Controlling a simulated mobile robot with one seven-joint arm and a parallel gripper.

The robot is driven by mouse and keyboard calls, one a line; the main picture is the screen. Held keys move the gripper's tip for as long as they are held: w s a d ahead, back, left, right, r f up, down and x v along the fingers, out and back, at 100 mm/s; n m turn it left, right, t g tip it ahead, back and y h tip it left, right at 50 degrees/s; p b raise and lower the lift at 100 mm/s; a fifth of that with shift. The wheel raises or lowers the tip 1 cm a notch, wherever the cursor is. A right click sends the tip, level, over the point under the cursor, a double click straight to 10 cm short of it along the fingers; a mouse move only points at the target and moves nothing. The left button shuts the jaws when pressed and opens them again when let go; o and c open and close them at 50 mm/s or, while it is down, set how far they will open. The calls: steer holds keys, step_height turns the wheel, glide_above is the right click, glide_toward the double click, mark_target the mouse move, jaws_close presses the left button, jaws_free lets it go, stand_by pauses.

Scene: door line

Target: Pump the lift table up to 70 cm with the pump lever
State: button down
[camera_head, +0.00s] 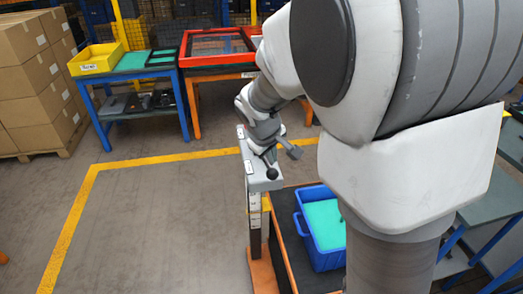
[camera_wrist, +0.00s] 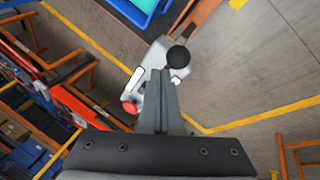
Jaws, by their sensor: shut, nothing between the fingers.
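The pump lever's black ball knob (camera_head: 271,174) is at the front end of the grey pump housing (camera_head: 247,160). In the wrist view the knob (camera_wrist: 178,57) lies just beyond and right of my gripper's fingertips (camera_wrist: 160,74). The fingers are shut with nothing between them; I cannot tell whether they touch the knob. A red button (camera_wrist: 130,107) shows beside the fingers. The lift table's dark top (camera_head: 284,215) is low, beside the post, and carries a blue crate (camera_head: 318,258) with a teal top. A marked scale (camera_head: 254,203) is on the post, too small to read.
A blue workbench (camera_head: 112,73) with a yellow bin (camera_head: 97,59) and an orange bench (camera_head: 215,72) stand behind. Stacked cartons (camera_head: 35,80) are at the left. A grey-topped table (camera_head: 490,215) is at the right. The floor left of the post is clear.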

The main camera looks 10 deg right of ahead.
mark_target(273, 178)
steer(key=shift+s+f+b, duration=0.4)
steer(key=shift+f+b, duration=0.6)
steer(key=shift+s+f+b, duration=0.35)
steer(key=shift+f+b, duration=0.6)
steer(key=shift+f, duration=0.05)
steer(key=shift+s+f+b, duration=0.4)
steer(key=shift+f+b, duration=0.6)
stand_by(2.6)
steer(key=shift+r, duration=0.1)
stand_by(0.5)
steer(key=shift+w+r+p, duration=0.45)
steer(key=shift+r+p, duration=0.5)
steer(key=shift+r, duration=0.15)
steer(key=shift+w+r+p, duration=0.4)
steer(key=shift+r+p, duration=0.6)
steer(key=shift+r, duration=0.15)
steer(key=shift+w+r+p, duration=0.45)
steer(key=shift+r+p, duration=0.5)
steer(key=shift+r, duration=0.15)
